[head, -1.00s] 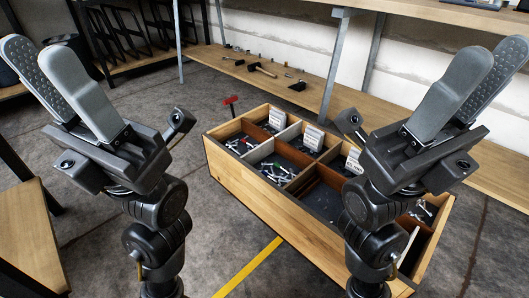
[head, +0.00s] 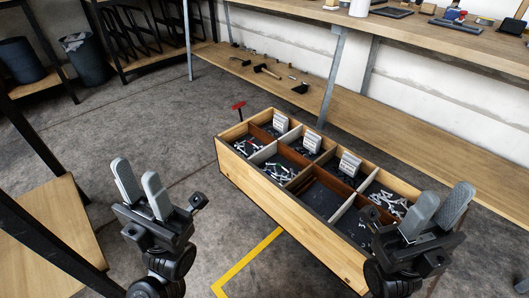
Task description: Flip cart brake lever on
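The cart is a long wooden box (head: 287,217) with several compartments, standing on the floor in the middle of the head view. A small red lever (head: 238,105) on a dark stem stands upright at its far left corner. My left gripper (head: 137,169) is in front and left of the cart, well short of the lever. Its two grey fingers are apart and empty. My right gripper (head: 445,193) is in front of the cart's right end and hides part of it. Its fingers are also apart and empty, far from the lever.
The compartments hold loose metal tools (head: 388,203) and grey-white blocks (head: 281,121). A wooden bench (head: 450,40) with a low shelf (head: 345,110) holding hammers runs behind. A wooden table (head: 50,230) with dark legs is at the left. Grey floor between is clear.

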